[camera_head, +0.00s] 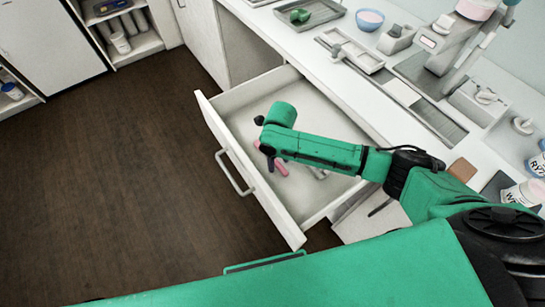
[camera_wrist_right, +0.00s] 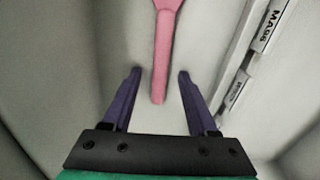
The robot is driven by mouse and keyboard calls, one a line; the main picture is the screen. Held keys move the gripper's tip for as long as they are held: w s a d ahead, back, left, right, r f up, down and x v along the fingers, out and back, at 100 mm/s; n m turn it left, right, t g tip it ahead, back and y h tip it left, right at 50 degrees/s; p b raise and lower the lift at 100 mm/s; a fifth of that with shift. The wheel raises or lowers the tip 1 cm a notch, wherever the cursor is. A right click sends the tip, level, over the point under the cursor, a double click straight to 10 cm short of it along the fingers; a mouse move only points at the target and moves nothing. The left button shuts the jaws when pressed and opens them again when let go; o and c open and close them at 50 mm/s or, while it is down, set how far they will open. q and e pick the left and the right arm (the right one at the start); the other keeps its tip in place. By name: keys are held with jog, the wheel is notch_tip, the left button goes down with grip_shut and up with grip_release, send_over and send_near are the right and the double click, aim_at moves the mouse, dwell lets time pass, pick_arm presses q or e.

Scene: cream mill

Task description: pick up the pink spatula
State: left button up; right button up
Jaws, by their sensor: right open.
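The pink spatula (camera_wrist_right: 162,55) lies in the open drawer, its handle pointing towards my right gripper in the right wrist view. The handle's end lies between the fingertips in the picture, touching neither. In the head view the right gripper (camera_head: 270,160) reaches down into the drawer. My left gripper is not in view.
The white drawer (camera_head: 245,187) is pulled out, with walls all round. Labelled grey items (camera_wrist_right: 245,65) lie right of the spatula. The counter above holds a tray (camera_head: 325,14), a blue bowl (camera_head: 370,17) and a mixer-like machine (camera_head: 440,45). The dark floor is clear.

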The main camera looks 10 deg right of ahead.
grip_shut()
jog(key=shift+r, duration=0.1)
